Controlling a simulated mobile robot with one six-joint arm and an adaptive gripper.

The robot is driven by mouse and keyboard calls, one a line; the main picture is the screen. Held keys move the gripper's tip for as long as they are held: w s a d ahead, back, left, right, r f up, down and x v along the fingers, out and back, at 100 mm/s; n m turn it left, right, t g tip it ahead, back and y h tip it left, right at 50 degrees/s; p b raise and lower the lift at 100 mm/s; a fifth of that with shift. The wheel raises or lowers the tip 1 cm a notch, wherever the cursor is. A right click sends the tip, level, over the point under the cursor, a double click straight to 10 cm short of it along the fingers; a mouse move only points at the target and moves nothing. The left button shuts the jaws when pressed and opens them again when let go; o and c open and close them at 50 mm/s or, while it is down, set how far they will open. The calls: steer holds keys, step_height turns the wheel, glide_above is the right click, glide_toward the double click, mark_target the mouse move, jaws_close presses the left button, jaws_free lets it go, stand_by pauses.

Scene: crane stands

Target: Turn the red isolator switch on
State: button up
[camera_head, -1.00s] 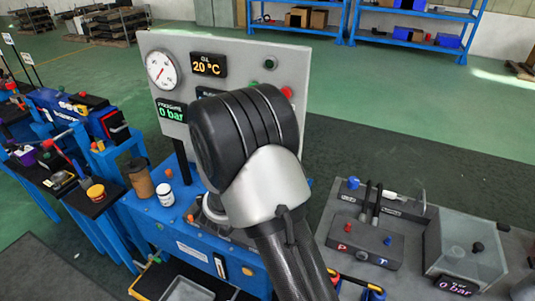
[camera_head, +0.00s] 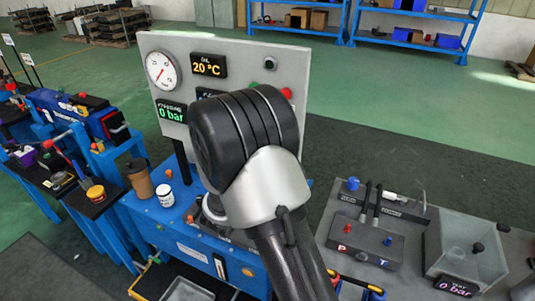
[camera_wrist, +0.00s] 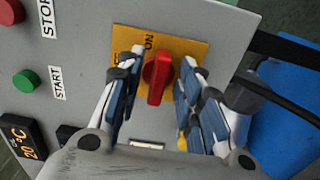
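The red isolator switch (camera_wrist: 157,78) is a red handle on a yellow plate (camera_wrist: 190,48) on the grey panel, seen in the wrist view. An "ON" label shows at the plate's top; other lettering to the left is partly hidden by a finger. My gripper (camera_wrist: 154,98) is open, with one blue-padded finger on each side of the red handle. A gap shows on the left side and a small one on the right. In the head view my arm hides the switch and gripper.
The grey panel (camera_head: 232,48) carries a gauge (camera_head: 161,70) and displays reading 20 °C and 0 bar. A red STOP button (camera_wrist: 10,11) and green START button (camera_wrist: 26,80) sit left of the switch. A blue bench (camera_head: 160,222) with jars stands below.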

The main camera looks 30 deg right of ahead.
steer(key=v, duration=1.2)
